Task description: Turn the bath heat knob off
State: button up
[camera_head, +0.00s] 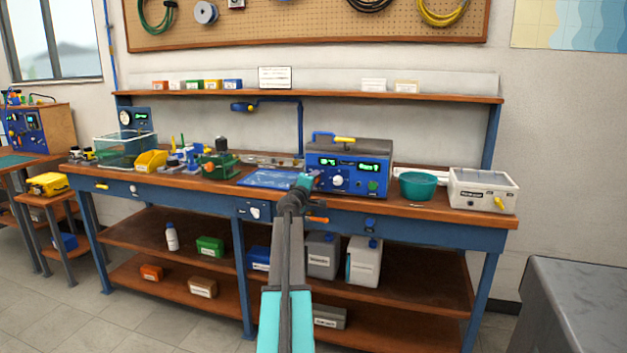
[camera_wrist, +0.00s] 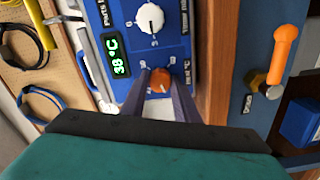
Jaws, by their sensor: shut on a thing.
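The blue bath unit (camera_head: 348,158) with a grey lid stands on the bench, right of centre. Its front has green displays and a white timer knob (camera_head: 338,181), which also shows in the wrist view (camera_wrist: 150,18). The orange-red heat knob (camera_wrist: 160,78) sits on the blue panel between my gripper's two fingers (camera_wrist: 161,82), which are shut on it. A display (camera_wrist: 120,68) beside the knobs reads 38 °C. In the head view my gripper (camera_head: 305,182) reaches the unit's lower left front and hides the heat knob.
A teal bowl (camera_head: 418,186) and a white box (camera_head: 483,191) stand right of the unit. A blue mat (camera_head: 266,179) and a green device (camera_head: 219,166) lie left. An orange handle (camera_wrist: 283,50) projects from the bench front, close to my gripper. Floor at left front is clear.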

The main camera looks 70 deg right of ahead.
jog(key=n+p, duration=0.2)
jog(key=n, duration=0.3)
jog(key=shift+n, duration=0.3)
dwell(0.4)
jog(key=o, duration=1.1)
jog(key=shift+w, duration=0.1)
jog(key=shift+c, duration=0.2)
jog(key=shift+a, duration=0.15)
jog(key=a, duration=1.3)
jog(key=shift+s+a, duration=0.25)
jog(key=shift+s, duration=0.2)
